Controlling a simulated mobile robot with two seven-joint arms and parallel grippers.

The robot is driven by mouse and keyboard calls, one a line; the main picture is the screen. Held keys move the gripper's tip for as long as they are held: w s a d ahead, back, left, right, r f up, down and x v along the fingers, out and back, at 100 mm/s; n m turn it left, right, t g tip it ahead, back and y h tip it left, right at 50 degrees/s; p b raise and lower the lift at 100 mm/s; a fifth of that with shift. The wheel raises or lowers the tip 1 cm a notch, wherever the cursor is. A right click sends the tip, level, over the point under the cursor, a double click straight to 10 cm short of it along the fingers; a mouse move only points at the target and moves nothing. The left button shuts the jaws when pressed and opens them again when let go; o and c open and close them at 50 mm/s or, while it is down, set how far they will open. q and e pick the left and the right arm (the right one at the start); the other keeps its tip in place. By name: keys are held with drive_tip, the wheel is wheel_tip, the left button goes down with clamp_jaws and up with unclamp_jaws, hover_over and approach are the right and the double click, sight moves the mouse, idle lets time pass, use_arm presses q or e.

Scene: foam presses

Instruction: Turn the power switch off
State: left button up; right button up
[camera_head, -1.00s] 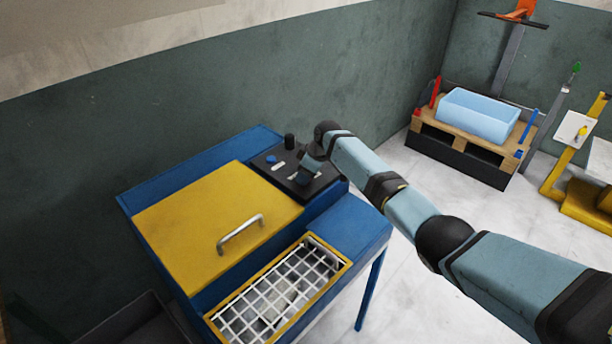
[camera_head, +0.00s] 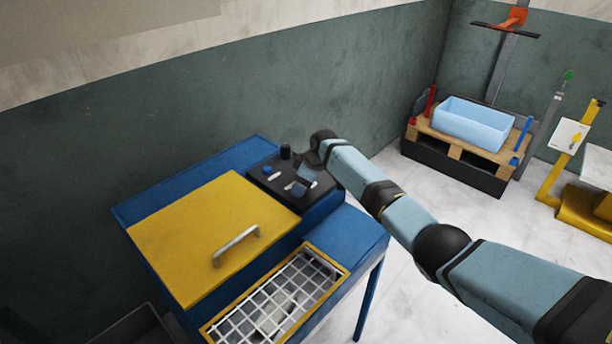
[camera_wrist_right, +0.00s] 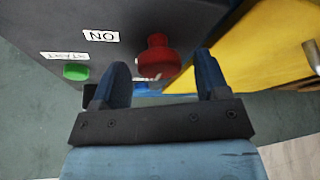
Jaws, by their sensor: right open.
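The dark control panel (camera_head: 262,170) sits at the back right of the blue machine (camera_head: 352,230). My right gripper (camera_head: 299,187) is over the panel's right part, pointing down at it. In the right wrist view its two dark fingers (camera_wrist_right: 160,64) are apart. A red mushroom-shaped knob (camera_wrist_right: 157,57) shows between the fingertips, with clear space on both sides. An "ON" label (camera_wrist_right: 101,35), a "START" label (camera_wrist_right: 64,56) and a green button (camera_wrist_right: 75,72) are left of it. I cannot tell which control is the power switch. My left gripper is not in view.
A black knob (camera_head: 285,152) stands up at the panel's back edge. The yellow lid (camera_head: 190,230) with a metal handle (camera_head: 237,243) is beside the panel. A white wire grid (camera_head: 275,300) is in front. A pallet with a light blue bin (camera_head: 474,122) stands apart at right.

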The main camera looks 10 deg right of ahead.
drive_tip(key=v, duration=1.3)
drive_tip(key=shift+r+b, duration=0.35)
drive_tip(key=shift+b, duration=0.1)
drive_tip(key=shift+f, duration=0.1)
drive_tip(key=s+f+m, duration=0.1)
drive_tip(key=s+f, duration=0.4)
drive_tip(key=s, duration=0.3)
drive_tip(key=s+a+f+m, duration=0.1)
drive_tip(key=s+f, duration=0.5)
drive_tip(key=s, duration=0.2)
drive_tip(key=s+a+f+m, duration=0.1)
drive_tip(key=s+f, duration=0.5)
drive_tip(key=s, duration=0.2)
drive_tip(key=shift+s+m+h, duration=0.15)
drive_tip(key=shift+m+h, duration=0.15)
drive_tip(key=shift+h, duration=0.1)
drive_tip(key=s+d+r+m+t+h, duration=0.1)
drive_tip(key=s+d+r+m, duration=0.2)
drive_tip(key=s, duration=1)
drive_tip(key=s+d+m+h, duration=0.2)
drive_tip(key=s+d+m, duration=0.15)
drive_tip(key=s, duration=1.05)
drive_tip(key=w+a+f+n+t+y+p, duration=0.1)
drive_tip(key=w+a+f+t+y+p, duration=0.2)
drive_tip(key=w+a+f+t, duration=0.2)
wheel_tip(320, 180, down, 5)
drive_tip(key=shift+w+a+r+n+t, duration=0.1)
drive_tip(key=shift+w+a+n+t, duration=0.3)
drive_tip(key=shift+t, duration=0.8)
